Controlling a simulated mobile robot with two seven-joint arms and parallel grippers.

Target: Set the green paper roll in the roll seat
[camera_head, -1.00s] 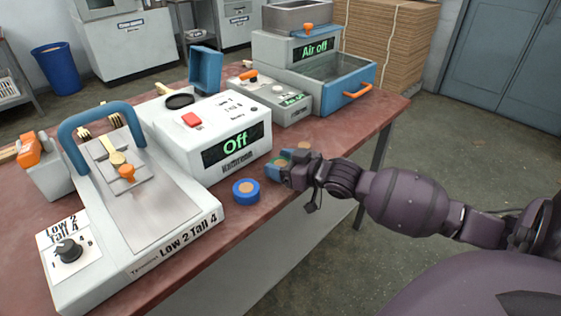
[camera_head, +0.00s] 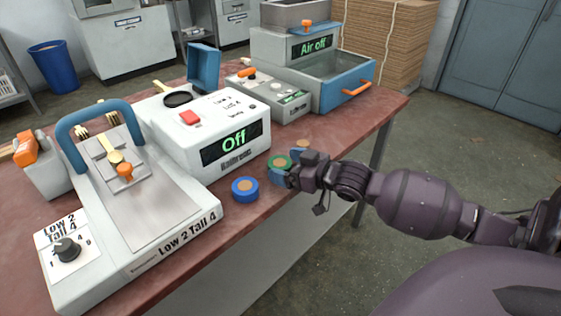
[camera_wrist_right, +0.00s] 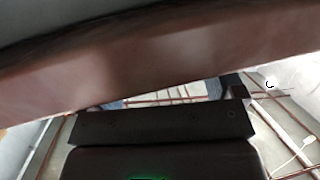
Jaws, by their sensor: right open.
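The green paper roll (camera_head: 279,163) stands on the red table near its front edge, right of the white machine marked Off. Its green rim and tan core show from above. My right gripper (camera_head: 282,176) is open, with its blue fingertips low at the near right side of the roll. I cannot tell whether they touch it. The right wrist view shows mostly a dark part of my gripper and the brown table edge, with no clear view of the roll. I cannot make out the roll seat for certain. My left gripper is not in view.
A blue-rimmed roll (camera_head: 245,189) stands left of the green one, and a tan-topped roll (camera_head: 302,145) behind it. The Off machine (camera_head: 208,125) and the Low 2 Tall 4 press (camera_head: 150,215) crowd the left. The table (camera_head: 345,130) is clear at the right.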

